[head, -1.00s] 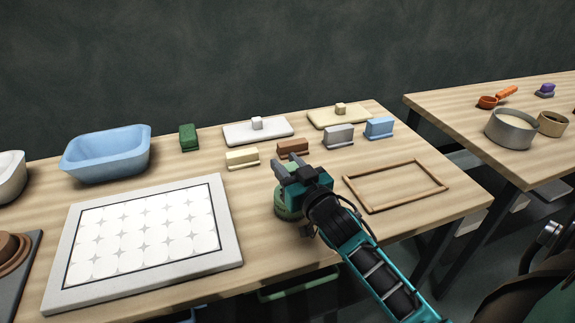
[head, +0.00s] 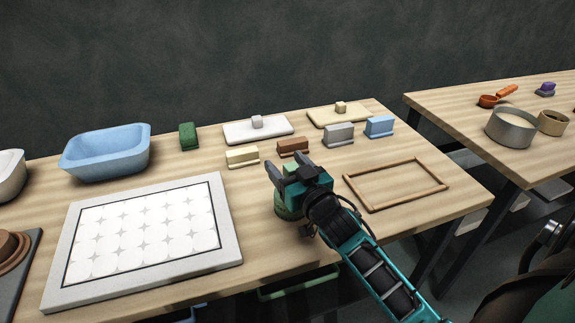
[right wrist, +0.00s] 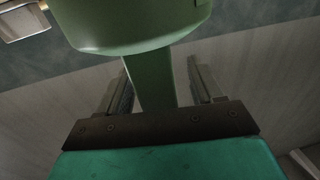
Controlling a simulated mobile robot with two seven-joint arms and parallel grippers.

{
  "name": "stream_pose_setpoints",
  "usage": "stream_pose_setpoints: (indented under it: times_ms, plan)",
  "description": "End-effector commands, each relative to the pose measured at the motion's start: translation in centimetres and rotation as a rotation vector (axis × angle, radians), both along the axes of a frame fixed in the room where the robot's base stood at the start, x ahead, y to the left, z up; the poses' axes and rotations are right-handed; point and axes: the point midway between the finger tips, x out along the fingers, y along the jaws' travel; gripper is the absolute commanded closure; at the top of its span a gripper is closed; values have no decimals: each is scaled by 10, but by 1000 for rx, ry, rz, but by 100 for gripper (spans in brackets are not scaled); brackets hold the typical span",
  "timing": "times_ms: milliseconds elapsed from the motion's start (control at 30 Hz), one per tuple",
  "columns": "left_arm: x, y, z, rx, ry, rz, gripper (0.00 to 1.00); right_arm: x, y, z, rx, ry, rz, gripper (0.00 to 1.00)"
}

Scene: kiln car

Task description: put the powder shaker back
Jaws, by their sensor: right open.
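The powder shaker appears to be the green object (head: 283,210) on the table, in the middle of the head view. It stands left of the thin wooden frame (head: 377,205), partly hidden by my right gripper. In the right wrist view its wide green part (right wrist: 130,22) fills the top, and a narrower green part runs down between the fingers. My right gripper (head: 286,167) is open, with one finger on each side of this narrow part and gaps showing beside it. My left gripper is not in view.
The wooden frame encloses bare table. A large patterned panel (head: 232,245) lies at left, with a blue basin (head: 105,155) behind it. Several small blocks, including a brown one (head: 292,146), stand behind my gripper. A second table (head: 450,112) holds a metal pot (head: 510,128).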

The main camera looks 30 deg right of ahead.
Motion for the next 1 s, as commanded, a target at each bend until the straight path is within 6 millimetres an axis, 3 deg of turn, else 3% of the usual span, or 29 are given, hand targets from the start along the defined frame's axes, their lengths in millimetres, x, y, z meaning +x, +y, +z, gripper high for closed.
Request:
stream_pose_setpoints:
  times_ms: [500,1000]
  plan:
    - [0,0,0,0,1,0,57,-1,0,-1,0,3,0,34]
    - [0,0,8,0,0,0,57,-21,2,-1,0,3,0,34]
